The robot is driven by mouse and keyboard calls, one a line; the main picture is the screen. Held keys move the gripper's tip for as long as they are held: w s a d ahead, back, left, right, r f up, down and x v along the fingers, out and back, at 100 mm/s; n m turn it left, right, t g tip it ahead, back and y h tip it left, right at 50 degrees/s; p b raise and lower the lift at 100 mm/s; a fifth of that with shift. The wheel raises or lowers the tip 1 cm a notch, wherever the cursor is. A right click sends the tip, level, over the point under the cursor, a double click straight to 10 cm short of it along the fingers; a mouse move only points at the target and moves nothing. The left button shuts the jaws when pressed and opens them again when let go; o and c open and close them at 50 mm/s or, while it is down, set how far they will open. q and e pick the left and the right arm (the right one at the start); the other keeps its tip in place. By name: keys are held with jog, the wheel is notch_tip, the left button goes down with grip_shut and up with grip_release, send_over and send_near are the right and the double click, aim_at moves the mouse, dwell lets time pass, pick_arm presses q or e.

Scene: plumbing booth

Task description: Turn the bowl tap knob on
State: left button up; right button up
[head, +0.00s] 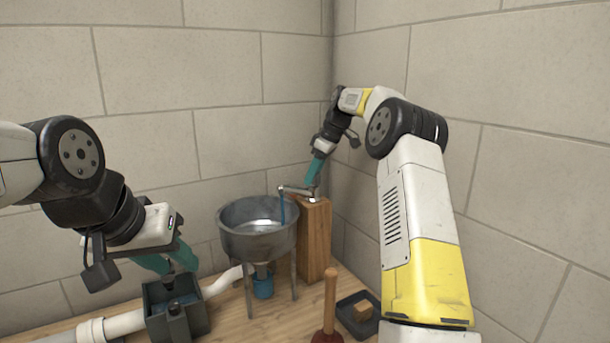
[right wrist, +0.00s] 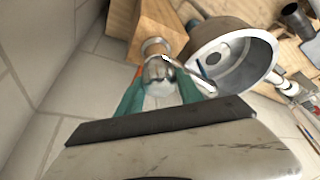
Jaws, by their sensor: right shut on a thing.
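The metal bowl (head: 258,228) stands on legs in the middle of the head view; it also shows in the right wrist view (right wrist: 232,62). A chrome tap (head: 297,190) sits on a wooden post beside it, its spout reaching over the bowl. A thin blue stream (head: 282,208) hangs from the spout into the bowl. My right gripper (head: 312,182) is shut on the round chrome tap knob (right wrist: 158,74), one teal finger on each side. My left gripper (head: 170,262) is over a dark grey box at the lower left, its teal fingers apart.
The wooden post (head: 314,240) stands near the wall corner. The dark box (head: 178,318) joins a white pipe (head: 125,321). A blue cup (head: 263,284) is under the bowl. A plunger (head: 328,310) and dark tray (head: 352,300) are in front. Tiled walls close off the back and right.

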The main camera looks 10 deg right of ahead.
dwell(0.4)
jog(key=o, duration=1.4)
jog(key=shift+r, duration=0.1)
jog(key=v, duration=0.7)
jog(key=shift+d+r, duration=0.15)
jog(key=shift+r, duration=0.1)
